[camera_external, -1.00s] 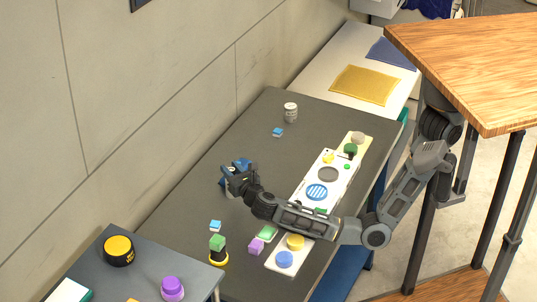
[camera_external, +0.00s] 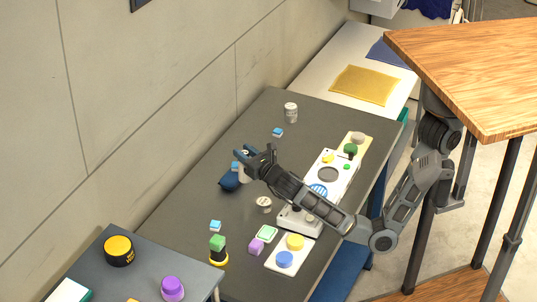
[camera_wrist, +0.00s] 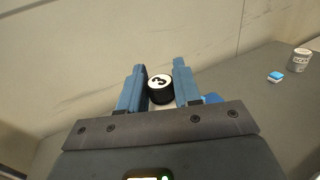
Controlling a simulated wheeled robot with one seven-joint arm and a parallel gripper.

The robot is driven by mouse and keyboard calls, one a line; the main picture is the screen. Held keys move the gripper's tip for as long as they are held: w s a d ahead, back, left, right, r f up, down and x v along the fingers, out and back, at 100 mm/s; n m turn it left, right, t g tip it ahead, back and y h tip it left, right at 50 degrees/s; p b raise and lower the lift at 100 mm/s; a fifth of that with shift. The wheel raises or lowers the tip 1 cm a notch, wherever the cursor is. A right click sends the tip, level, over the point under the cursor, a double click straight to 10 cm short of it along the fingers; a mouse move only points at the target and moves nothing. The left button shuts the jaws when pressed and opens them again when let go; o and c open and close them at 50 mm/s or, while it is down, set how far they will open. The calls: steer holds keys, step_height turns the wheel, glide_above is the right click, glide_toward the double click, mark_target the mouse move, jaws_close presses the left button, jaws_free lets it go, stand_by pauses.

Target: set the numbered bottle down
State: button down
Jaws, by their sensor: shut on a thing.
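The numbered bottle (camera_wrist: 160,90) is dark with a white top marked 3. In the wrist view it sits between the two blue fingers of my gripper (camera_wrist: 160,86), which is shut on it. In the external view my gripper (camera_external: 256,154) is over the left half of the dark table (camera_external: 190,190). There the bottle is mostly hidden by the fingers and wrist. I cannot tell whether its base touches the table.
A dark blue object (camera_external: 229,183) lies just left of my gripper. A white can (camera_external: 291,112) and a small blue block (camera_external: 277,132) stand farther back. A round white-topped item (camera_external: 264,204) and a white panel (camera_external: 313,201) lie nearer. The wall (camera_external: 170,100) borders the table's left.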

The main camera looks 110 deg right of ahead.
steer(key=w+a+n+t+y+b, duration=0.2)
steer(key=a+t, duration=0.1)
steer(key=a, duration=0.6)
steer(key=w+a+n+t+y+b, duration=0.1)
steer(key=a+n+t+y+b, duration=0.15)
steer(key=a, duration=0.65)
steer(key=w+a+f, duration=0.6)
steer(key=a+f, duration=0.3)
steer(key=f, duration=0.2)
steer(key=shift+w+a+f+h, duration=0.15)
steer(key=shift+a+f+h, duration=0.05)
steer(key=shift+h, duration=0.15)
steer(key=shift+f+t, duration=0.1)
steer(key=shift+t, duration=0.15)
steer(key=c, duration=0.8)
jaws_free()
steer(key=b+v, duration=0.1)
steer(key=v, duration=1.1)
steer(key=shift+b, duration=0.4)
